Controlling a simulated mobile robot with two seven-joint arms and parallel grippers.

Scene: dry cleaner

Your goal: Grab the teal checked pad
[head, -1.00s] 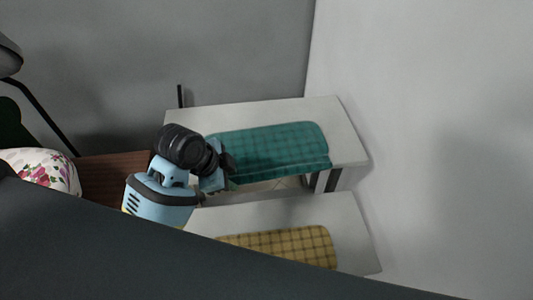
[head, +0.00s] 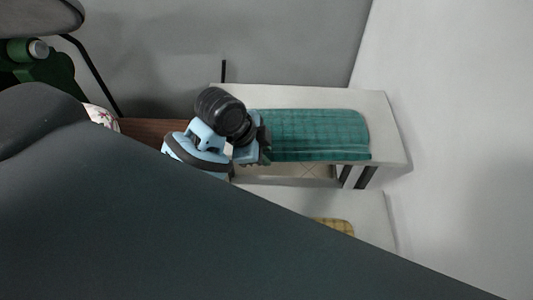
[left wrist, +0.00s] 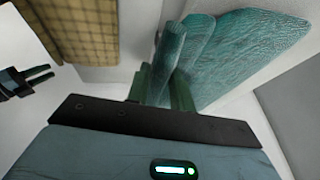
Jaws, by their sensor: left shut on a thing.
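The teal checked pad (head: 318,133) lies on the far white table (head: 385,125), its left end by my left gripper (head: 262,143). In the left wrist view the pad (left wrist: 245,52) spreads to the upper right, with its edge folded up between the fingers. My left gripper (left wrist: 160,88) is shut on that edge. In the head view its fingertips are mostly hidden by the wrist. What looks like my right gripper (left wrist: 38,76) shows small at the left of the left wrist view, away from the pad; its jaw gap is too small to judge.
A yellow checked pad (head: 335,226) lies on the nearer white table (head: 372,210), mostly hidden by a dark part in front. It also shows in the left wrist view (left wrist: 80,28). A brown surface (head: 150,130) is left of the gripper. White walls close off the right side.

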